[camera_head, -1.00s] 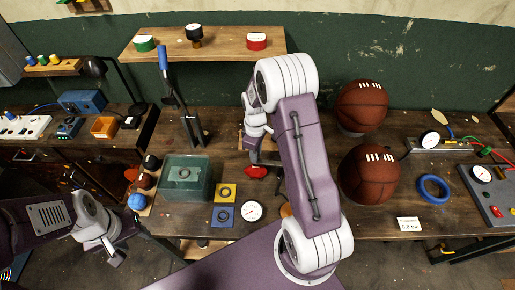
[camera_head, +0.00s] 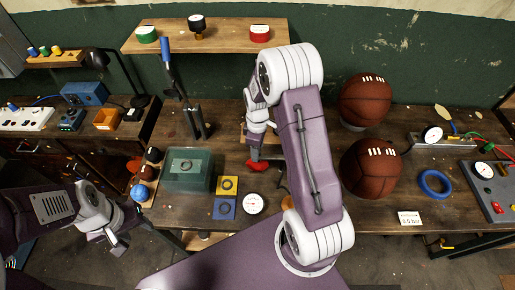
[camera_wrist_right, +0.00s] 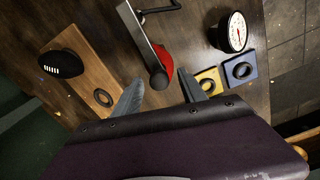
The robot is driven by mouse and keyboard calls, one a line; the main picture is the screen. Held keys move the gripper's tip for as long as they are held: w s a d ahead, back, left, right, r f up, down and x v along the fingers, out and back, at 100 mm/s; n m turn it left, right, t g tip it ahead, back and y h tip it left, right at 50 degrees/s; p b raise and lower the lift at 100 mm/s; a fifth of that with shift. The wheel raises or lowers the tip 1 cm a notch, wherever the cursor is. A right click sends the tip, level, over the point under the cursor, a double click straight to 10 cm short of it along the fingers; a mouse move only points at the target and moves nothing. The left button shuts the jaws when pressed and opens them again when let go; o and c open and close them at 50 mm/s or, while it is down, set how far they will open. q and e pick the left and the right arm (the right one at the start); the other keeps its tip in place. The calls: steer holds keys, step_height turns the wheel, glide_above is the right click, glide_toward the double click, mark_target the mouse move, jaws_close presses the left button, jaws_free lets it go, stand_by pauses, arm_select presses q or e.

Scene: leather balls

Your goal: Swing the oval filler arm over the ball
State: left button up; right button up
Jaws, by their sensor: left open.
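In the right wrist view, a flat metal filler arm (camera_wrist_right: 142,38) carries a dark round knob (camera_wrist_right: 159,80) at its near end and a red part (camera_wrist_right: 164,61) beside it. A small dark oval ball with white laces (camera_wrist_right: 61,64) lies on a wooden board (camera_wrist_right: 88,75), left of the filler arm and apart from it. My right gripper (camera_wrist_right: 160,94) is open, its fingertips on either side of the knob; contact cannot be told. In the head view, my right arm hides most of this; the red part (camera_head: 257,165) shows. My left gripper (camera_head: 118,243) is open and empty, low at left.
Two large basketballs (camera_head: 365,99) (camera_head: 372,168) stand right of my right arm. A round gauge (camera_head: 253,204), yellow pad (camera_head: 227,185), blue pad (camera_head: 224,208) and green clear box (camera_head: 188,170) lie left of it. A shelf (camera_head: 225,37) hangs behind.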

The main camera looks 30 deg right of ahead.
step_height(320, 180, up, 9)
steer(key=b, duration=0.1)
stand_by(0.5)
